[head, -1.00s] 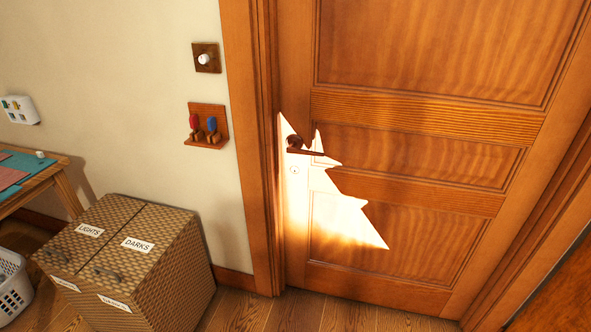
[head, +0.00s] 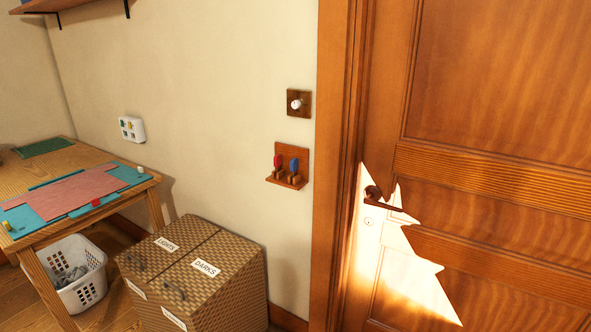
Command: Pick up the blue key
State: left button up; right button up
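The blue key (head: 294,166) stands upright in a small wooden wall rack (head: 304,157), to the right of a red key (head: 277,161). The rack is fixed to the cream wall, left of the door frame and below a square wooden plate with a white knob (head: 296,104). The lower part of the blue key is hidden in its wooden holder. Neither of my grippers shows in the head view.
A woven laundry hamper (head: 215,280) labelled LIGHTS and DARKS stands on the floor below the rack. A wooden table (head: 30,180) and a white basket (head: 88,293) are at left. The wooden door (head: 490,100) with a dark handle (head: 374,194) is shut at right.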

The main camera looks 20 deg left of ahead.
aim_at(294, 161)
jog(key=i+l+u, duration=0.2)
jog(key=i, duration=0.3)
jog(key=i+l+u, duration=0.2)
jog(key=i+l, duration=0.2)
jog(key=i, duration=0.05)
